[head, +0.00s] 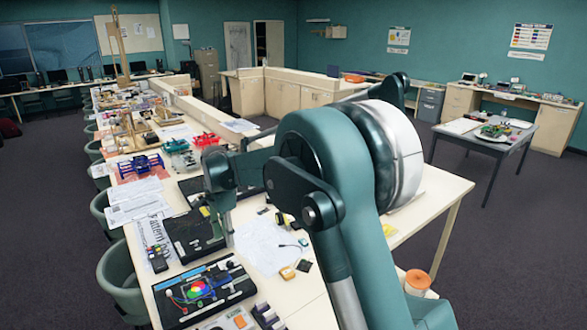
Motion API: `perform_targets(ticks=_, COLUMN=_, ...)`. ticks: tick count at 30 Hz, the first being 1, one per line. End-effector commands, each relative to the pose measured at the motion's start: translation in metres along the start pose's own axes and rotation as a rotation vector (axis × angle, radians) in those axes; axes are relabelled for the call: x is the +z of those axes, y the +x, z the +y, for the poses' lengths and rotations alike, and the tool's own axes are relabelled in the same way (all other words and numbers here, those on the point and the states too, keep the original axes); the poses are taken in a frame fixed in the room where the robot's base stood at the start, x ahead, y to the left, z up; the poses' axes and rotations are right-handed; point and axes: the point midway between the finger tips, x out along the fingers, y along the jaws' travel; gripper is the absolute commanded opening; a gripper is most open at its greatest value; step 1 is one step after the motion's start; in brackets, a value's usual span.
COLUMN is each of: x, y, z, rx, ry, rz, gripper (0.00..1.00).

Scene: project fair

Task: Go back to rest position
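My teal and black arm rises from the bottom right and bends over the near part of the long table (320,308). Its far end, with my gripper (229,238), points down over the table beside an open black case (194,236). I see nothing clearly held.
A black tray with coloured parts (203,290) lies at the near left of the table. Papers (262,243), small blocks and wooden models crowd the tabletop. Green chairs (122,282) line its left side. A grey table (478,140) stands at right, with open carpet around it.

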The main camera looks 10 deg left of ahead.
Motion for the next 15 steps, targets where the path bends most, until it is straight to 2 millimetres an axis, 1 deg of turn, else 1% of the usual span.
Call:
perform_targets(ticks=5, x=-0.008, y=-0.007, z=0.008, rx=-0.008, ry=-0.009, rz=0.001, gripper=0.33)
perform_targets(ticks=8, x=-0.017, y=-0.016, z=0.018, rx=-0.017, ry=-0.021, rz=0.003, gripper=0.33)
perform_targets(ticks=11, x=-0.029, y=-0.027, z=0.03, rx=-0.031, ry=-0.036, rz=0.007, gripper=0.33)
perform_targets(ticks=15, x=-0.048, y=-0.044, z=0.053, rx=-0.053, ry=-0.064, rz=0.014, gripper=0.33)
